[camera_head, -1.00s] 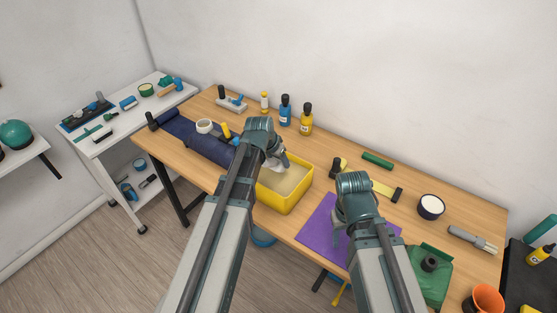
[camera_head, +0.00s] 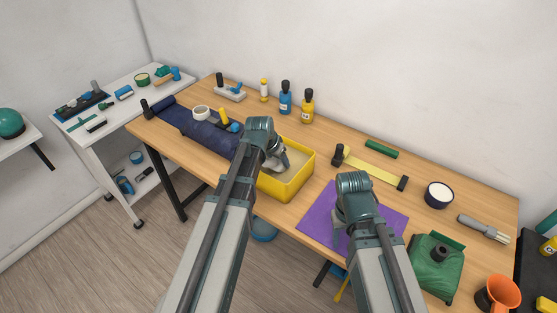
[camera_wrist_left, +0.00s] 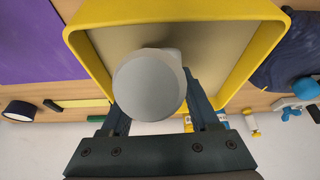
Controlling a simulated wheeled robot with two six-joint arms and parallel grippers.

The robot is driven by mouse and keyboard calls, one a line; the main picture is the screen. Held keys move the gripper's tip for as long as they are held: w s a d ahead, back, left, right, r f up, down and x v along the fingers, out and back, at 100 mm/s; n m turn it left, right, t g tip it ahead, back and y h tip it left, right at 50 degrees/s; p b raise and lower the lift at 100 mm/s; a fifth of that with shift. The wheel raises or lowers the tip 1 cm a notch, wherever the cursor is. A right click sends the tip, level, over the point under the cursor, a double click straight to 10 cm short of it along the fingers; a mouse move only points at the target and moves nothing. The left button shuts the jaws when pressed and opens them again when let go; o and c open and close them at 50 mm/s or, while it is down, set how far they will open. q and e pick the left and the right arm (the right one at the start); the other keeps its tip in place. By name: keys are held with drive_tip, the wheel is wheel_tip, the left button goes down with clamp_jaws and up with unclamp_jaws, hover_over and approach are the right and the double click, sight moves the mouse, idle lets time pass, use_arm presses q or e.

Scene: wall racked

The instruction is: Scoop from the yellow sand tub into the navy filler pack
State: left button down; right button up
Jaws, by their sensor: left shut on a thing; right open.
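The yellow sand tub (camera_head: 290,190) stands open near the table's front edge, with pale sand (camera_head: 297,158) inside. My left gripper (camera_head: 277,163) is over the tub, shut on a grey scoop (camera_wrist_left: 148,88) with a rounded end. In the left wrist view the scoop hides part of the sand, so I cannot tell whether it touches or holds any. The yellow rim (camera_wrist_left: 180,12) surrounds it there. The navy filler pack (camera_head: 212,138) lies left of the tub, partly hidden by my left arm; it also shows in the left wrist view (camera_wrist_left: 285,55). My right gripper (camera_head: 345,235) is open above a purple mat, its fingers mostly hidden.
The purple mat (camera_head: 385,218) lies right of the tub. A white roll (camera_head: 201,112) and a yellow-handled tool (camera_head: 224,117) are by the navy pack. Bottles (camera_head: 286,97) stand behind. A green pack (camera_head: 430,275), a white-topped jar (camera_head: 439,194) and an orange cup (camera_head: 498,294) are at right.

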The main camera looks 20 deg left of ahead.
sight(340, 257)
use_arm(q)
drive_tip(key=shift+f+b, duration=0.7)
drive_tip(key=shift+b, duration=0.05)
use_arm(e)
drive_tip(key=shift+f, duration=0.7)
use_arm(q)
drive_tip(key=shift+s+f, duration=0.1)
drive_tip(key=shift+s, duration=0.05)
use_arm(e)
drive_tip(key=shift+f, duration=0.2)
use_arm(q)
drive_tip(key=t+b, duration=0.2)
drive_tip(key=t+h+b, duration=0.1)
drive_tip(key=b, duration=0.1)
drive_tip(key=shift+s+a+t, duration=0.1)
drive_tip(key=shift+s+t, duration=0.3)
use_arm(e)
wheel_tip(340, 257, down, 4)
drive_tip(key=shift+f, duration=0.1)
use_arm(q)
drive_tip(key=shift+r+t+h+b, duration=0.2)
drive_tip(key=shift+t+h+b, duration=0.1)
drive_tip(key=shift+t+b, duration=0.45)
use_arm(e)
drive_tip(key=shift+f, duration=0.5)
use_arm(q)
drive_tip(key=shift+w, duration=0.1)
drive_tip(key=shift+r, duration=0.15)
use_arm(e)
drive_tip(key=shift+r, duration=0.1)
